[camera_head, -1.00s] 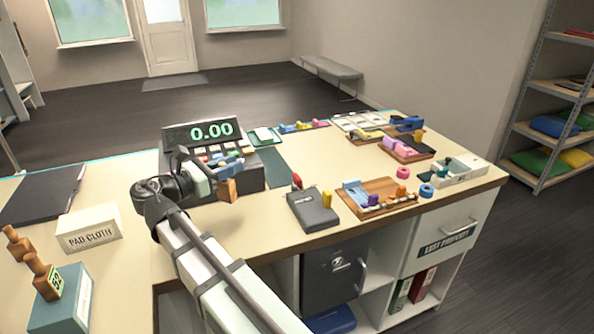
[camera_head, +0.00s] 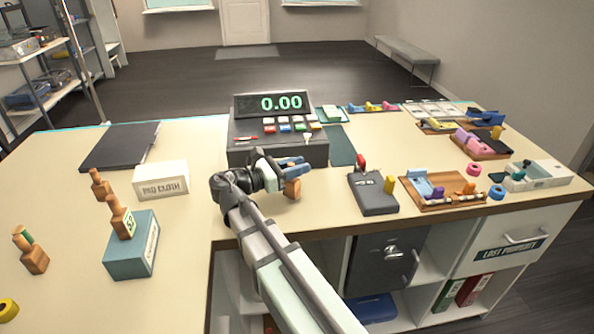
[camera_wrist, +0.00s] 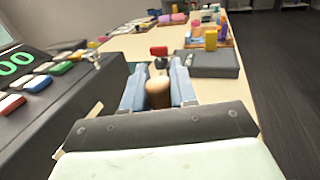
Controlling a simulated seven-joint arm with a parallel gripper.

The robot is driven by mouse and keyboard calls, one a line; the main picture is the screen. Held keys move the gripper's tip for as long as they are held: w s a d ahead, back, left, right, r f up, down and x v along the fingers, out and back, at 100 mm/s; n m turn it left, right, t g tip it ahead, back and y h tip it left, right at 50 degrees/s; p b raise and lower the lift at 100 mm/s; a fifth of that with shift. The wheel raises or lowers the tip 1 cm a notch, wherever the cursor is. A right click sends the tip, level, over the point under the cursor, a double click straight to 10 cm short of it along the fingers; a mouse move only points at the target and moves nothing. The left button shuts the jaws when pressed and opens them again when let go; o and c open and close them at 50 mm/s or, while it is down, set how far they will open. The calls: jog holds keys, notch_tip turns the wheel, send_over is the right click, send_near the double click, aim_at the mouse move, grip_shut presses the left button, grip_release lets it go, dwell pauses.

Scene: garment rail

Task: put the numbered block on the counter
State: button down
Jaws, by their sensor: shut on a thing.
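My gripper (camera_head: 290,166), with blue fingers, is shut on a small wooden piece (camera_head: 292,188) in front of the cash register. In the wrist view the piece shows as a brown rounded end (camera_wrist: 158,93) between the fingers (camera_wrist: 158,88). No number shows on its visible side, and I cannot tell whether it touches the counter (camera_head: 190,225). A wooden figure-like piece with a number label (camera_head: 121,217) stands on a blue-grey box at the left. Two similar wooden pieces stand nearby, one behind the box (camera_head: 100,184) and one left of it (camera_head: 35,252).
The cash register (camera_head: 278,140) stands just behind my gripper. A dark grey case (camera_head: 373,196) lies to the right, then a wooden tray (camera_head: 440,203) with small items. A white pad cloth box (camera_head: 161,181) and dark folder (camera_head: 120,147) lie left. Counter between pad cloth box and gripper is clear.

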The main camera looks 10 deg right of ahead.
jog(key=shift+f, duration=0.7)
jog(key=shift+f, duration=0.1)
jog(key=c, duration=0.9)
grip_release()
jog(key=shift+a, duration=0.1)
jog(key=v, duration=1.2)
